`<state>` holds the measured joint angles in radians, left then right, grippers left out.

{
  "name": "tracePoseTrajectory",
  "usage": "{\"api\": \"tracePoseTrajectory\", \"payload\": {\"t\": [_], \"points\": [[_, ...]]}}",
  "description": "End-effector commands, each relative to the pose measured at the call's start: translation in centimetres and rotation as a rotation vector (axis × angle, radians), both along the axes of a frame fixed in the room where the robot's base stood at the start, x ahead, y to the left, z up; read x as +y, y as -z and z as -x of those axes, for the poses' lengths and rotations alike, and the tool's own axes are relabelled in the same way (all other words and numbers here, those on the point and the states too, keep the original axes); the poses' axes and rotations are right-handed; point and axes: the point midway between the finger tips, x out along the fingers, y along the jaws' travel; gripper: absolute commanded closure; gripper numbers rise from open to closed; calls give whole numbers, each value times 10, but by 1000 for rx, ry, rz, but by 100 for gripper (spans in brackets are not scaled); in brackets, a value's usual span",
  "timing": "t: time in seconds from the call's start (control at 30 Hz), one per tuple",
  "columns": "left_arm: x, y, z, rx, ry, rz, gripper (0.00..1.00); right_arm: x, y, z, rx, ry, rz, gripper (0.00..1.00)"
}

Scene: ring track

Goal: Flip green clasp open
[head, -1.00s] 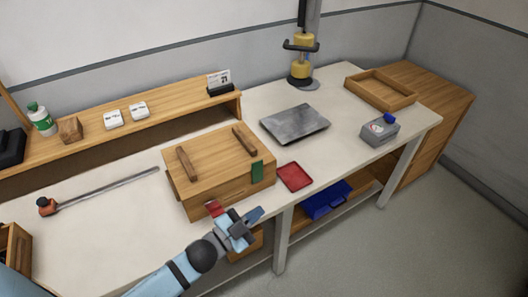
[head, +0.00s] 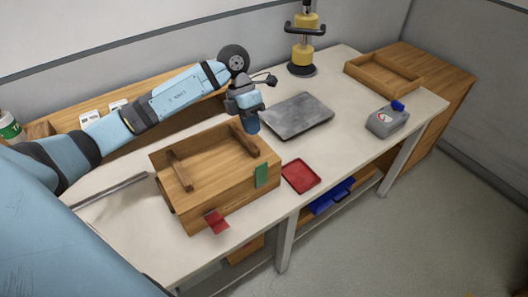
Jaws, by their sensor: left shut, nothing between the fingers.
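The wooden box (head: 200,195) stands on the workbench with its lid closed and two wooden bars across the top. The green clasp (head: 262,175) lies flat against the front face near its right end, reaching up to the lid edge. The red clasp (head: 216,222) at the left of the front face tilts outward from the box. My left gripper (head: 251,124) is shut and empty, pointing down above the back right of the box, behind the green clasp and apart from it. My right gripper is out of view.
A red tray (head: 300,176) lies just right of the box. A grey metal plate (head: 297,116) lies behind it. A grey container with a blue cap (head: 387,119) and an open wooden tray (head: 383,73) stand farther right. A wooden shelf runs along the back left.

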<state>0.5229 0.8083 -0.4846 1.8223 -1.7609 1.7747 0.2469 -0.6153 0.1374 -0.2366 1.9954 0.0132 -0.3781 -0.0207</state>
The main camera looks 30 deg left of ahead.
Motion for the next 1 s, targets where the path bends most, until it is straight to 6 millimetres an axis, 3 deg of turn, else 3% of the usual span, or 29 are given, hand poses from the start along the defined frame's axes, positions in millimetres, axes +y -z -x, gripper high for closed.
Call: {"api": "tracePoseTrajectory", "payload": {"t": [0.13,0.47,1.0], "points": [[8,-3,-2,1,-3,-40,100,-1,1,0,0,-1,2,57],[6,1,-1,2,-3,-34,100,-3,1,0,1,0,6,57],[-23,77,12,4,-2,-33,100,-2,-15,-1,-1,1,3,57]]}}
